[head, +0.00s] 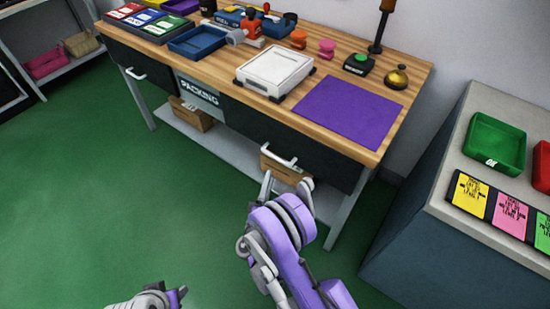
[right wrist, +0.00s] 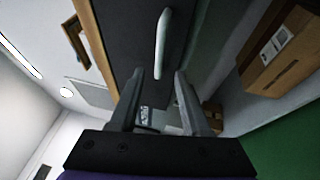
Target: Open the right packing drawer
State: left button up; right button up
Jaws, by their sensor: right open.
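The right packing drawer (head: 325,164) is a dark front under the right half of the wooden packing table, and it looks closed. Its pale bar handle (head: 279,157) also shows in the right wrist view (right wrist: 163,42). My right gripper (head: 287,181) is open and empty, just below and in front of the handle in the head view. In the right wrist view the handle lies beyond the fingertips, roughly in line with the gap between them, apart from both. My left gripper (head: 160,298) is partly cut off at the bottom edge; its jaw state is unclear.
The tabletop holds a purple mat (head: 345,115), a white device (head: 274,71), a bell (head: 397,77) and trays. A cardboard box (head: 284,170) sits on the lower shelf behind my right gripper. A grey counter (head: 420,225) stands to the right. Green floor in front is clear.

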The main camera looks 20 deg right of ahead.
aim_at(275, 156)
jog(key=x, duration=0.9)
jog(key=shift+w+d+r, duration=0.1)
jog(key=shift+w+d, duration=0.05)
jog(key=shift+c, duration=0.2)
grip_shut()
dwell(0.9)
